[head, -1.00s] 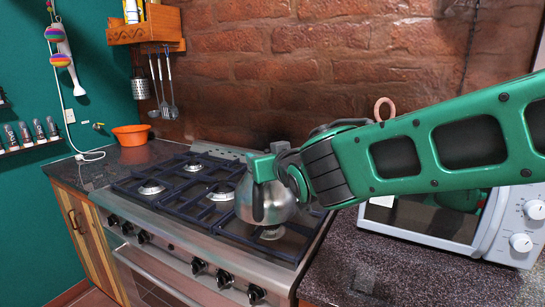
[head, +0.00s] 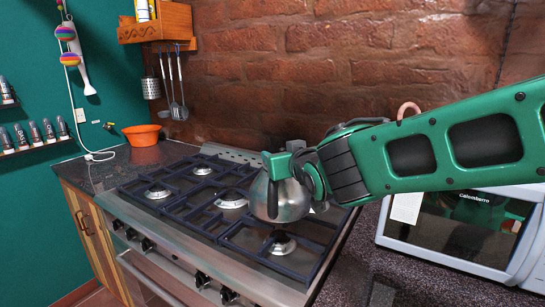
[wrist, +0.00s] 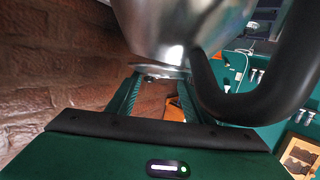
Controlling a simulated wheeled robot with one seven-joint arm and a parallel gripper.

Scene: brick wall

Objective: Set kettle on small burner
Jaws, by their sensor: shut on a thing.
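A round silver kettle (head: 290,200) with a dark handle is held over the right part of the gas stove (head: 165,240). In the wrist view the kettle's shiny body (wrist: 180,25) and its black curved handle (wrist: 265,100) fill the upper part. My gripper (head: 285,163) is shut on the kettle near its top; the exact contact is partly hidden. A front right burner (head: 283,244) shows just below the kettle. Other burners show at the centre (head: 231,201), back left (head: 202,170) and front left (head: 157,192). I cannot tell whether the kettle touches the grate.
A white microwave (head: 450,255) stands on the dark counter right of the stove. An orange bowl (head: 142,135) sits on the left counter. Utensils (head: 175,90) hang on the brick wall behind. The stove's left grates are clear.

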